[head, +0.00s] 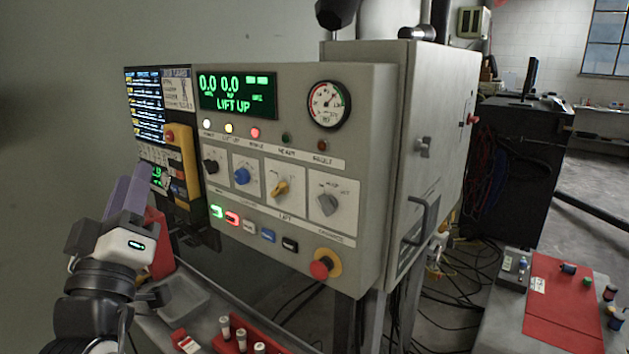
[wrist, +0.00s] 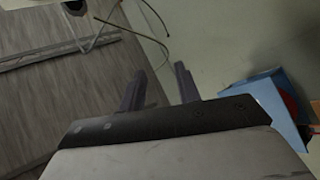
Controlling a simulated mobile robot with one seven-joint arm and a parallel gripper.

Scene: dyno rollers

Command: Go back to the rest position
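My gripper (head: 128,192) is at the lower left of the head view, its purple-grey fingers pointing up, in front of the wall and left of the control panel (head: 355,235). In the wrist view, the two fingers of my gripper (wrist: 160,86) stand apart with nothing between them. The panel display (head: 237,92) reads "LIFT UP" in green. The panel carries a gauge (head: 328,104), several knobs and buttons, and a red emergency button (head: 320,268) on yellow.
A yellow pendant (head: 183,160) hangs left of the panel, close behind my gripper. Below stand a clear tray (head: 187,299) and a red rack (head: 265,335) with several white-capped pieces. A bench with a red mat (head: 562,310) is at right. Cables lie on the floor between.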

